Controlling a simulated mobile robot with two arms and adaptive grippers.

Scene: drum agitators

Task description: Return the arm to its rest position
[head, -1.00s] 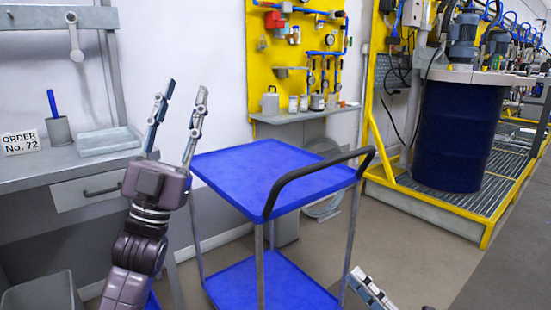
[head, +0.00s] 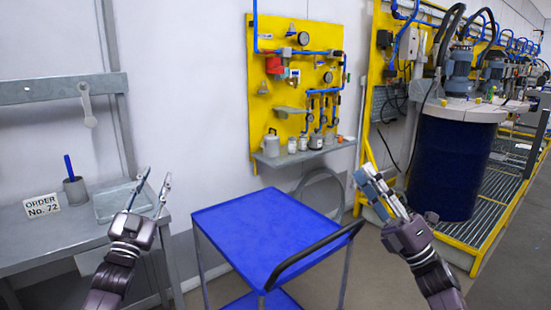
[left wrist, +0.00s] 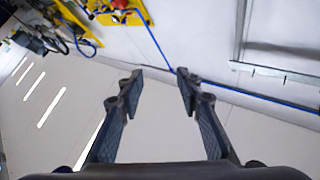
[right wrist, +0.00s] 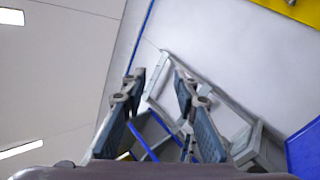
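My left gripper (head: 150,192) is raised at the left of the head view, in front of the grey workbench's right end. Its fingers point up and are apart with nothing between them; the left wrist view shows the same open fingers (left wrist: 158,88). My right gripper (head: 374,185) is raised at the right of the head view, beside the blue cart and in front of the drum station. Its fingers overlap in the head view, but the right wrist view shows them apart and empty (right wrist: 158,88).
A blue cart (head: 262,232) with a black handle stands between my arms. A grey workbench (head: 50,240) at left carries a sign (head: 42,205), a pen cup (head: 76,190) and a tray (head: 115,203). A dark blue drum (head: 448,165) stands right. A yellow panel (head: 262,95) hangs on the wall.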

